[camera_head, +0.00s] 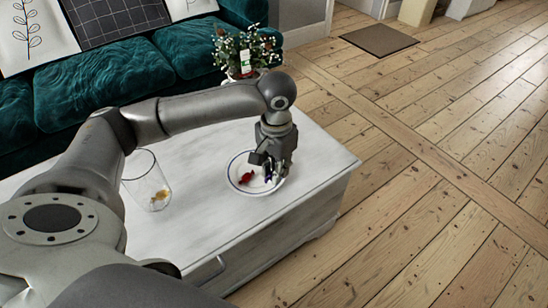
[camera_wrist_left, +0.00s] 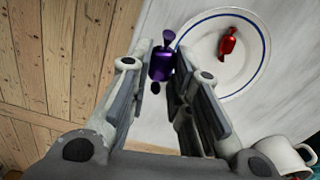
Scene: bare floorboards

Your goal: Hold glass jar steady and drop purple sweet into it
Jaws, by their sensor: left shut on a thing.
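My left gripper (camera_head: 272,172) is over the right part of a white plate with a blue rim (camera_head: 232,177). It is shut on the purple sweet, which shows between its fingertips in the left wrist view (camera_wrist_left: 161,64). In the head view the fingers mostly hide this sweet. A red sweet (camera_head: 245,178) lies on the plate beside the gripper; it also shows in the left wrist view (camera_wrist_left: 229,41). The clear glass jar (camera_head: 142,172) stands on the white table to the left, with a yellowish sweet (camera_head: 160,195) inside. My right gripper is not in view.
The white table (camera_head: 195,235) has bare room between jar and plate. A white mug (camera_wrist_left: 285,156) shows at the lower right of the wrist view. A flowering plant (camera_head: 246,52) stands behind the table, beside a teal sofa (camera_head: 105,75). Floorboards lie open to the right.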

